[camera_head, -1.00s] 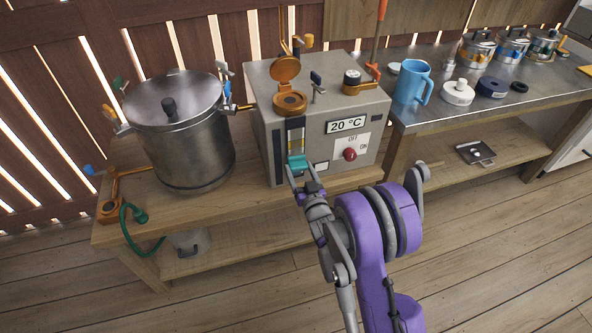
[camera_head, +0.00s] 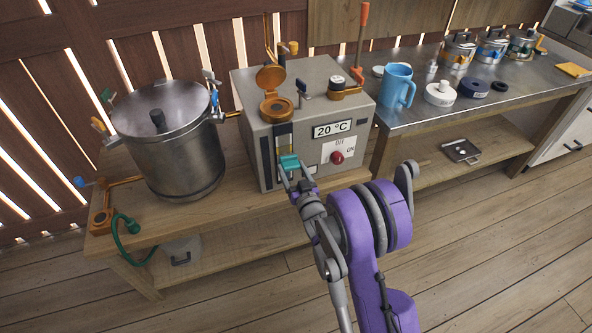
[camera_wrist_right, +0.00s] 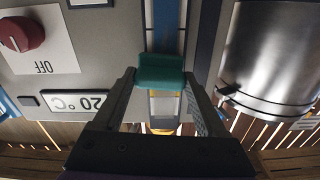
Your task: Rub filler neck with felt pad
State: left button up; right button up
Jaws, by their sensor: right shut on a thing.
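The felt pad appears to be the small teal block (camera_head: 289,161), which also shows in the right wrist view (camera_wrist_right: 161,70). My right gripper (camera_head: 291,169) is shut on it, with one finger at each end. The pad is in front of the grey box, over the lower end of its upright gauge strip. The filler neck appears to be the orange ring (camera_head: 276,108) on the box top near its front edge, with its round orange cap (camera_head: 270,77) standing open behind it. The pad is below the neck and apart from it. My left gripper is not in view.
The grey box (camera_head: 355,115) has a 20 °C display and a red knob (camera_head: 337,158) right of the pad. A lidded steel pot (camera_head: 180,155) stands to its left. A blue mug (camera_head: 396,86) and white and navy round items are on the metal counter at right.

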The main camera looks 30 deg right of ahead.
aim_at(280, 160)
jog(key=shift+w+a+r, duration=0.2)
jog(key=shift+a+r, duration=0.3)
jog(key=shift+a, duration=0.2)
jog(key=shift+w+a+r, duration=0.15)
jog(key=shift+a+r, duration=0.35)
jog(key=shift+a, duration=0.15)
jog(key=shift+s+d+r+p, duration=0.1)
jog(key=shift+s+d+p, duration=0.15)
jog(key=shift+d+p, duration=0.6)
jog(key=shift+s+d, duration=0.25)
jog(key=shift+d, duration=0.85)
jog(key=b+v, duration=0.1)
jog(key=v, duration=0.5)
jog(key=shift+s, duration=0.1)
jog(key=shift+b+v, duration=0.55)
jog(key=shift+v, duration=0.9)
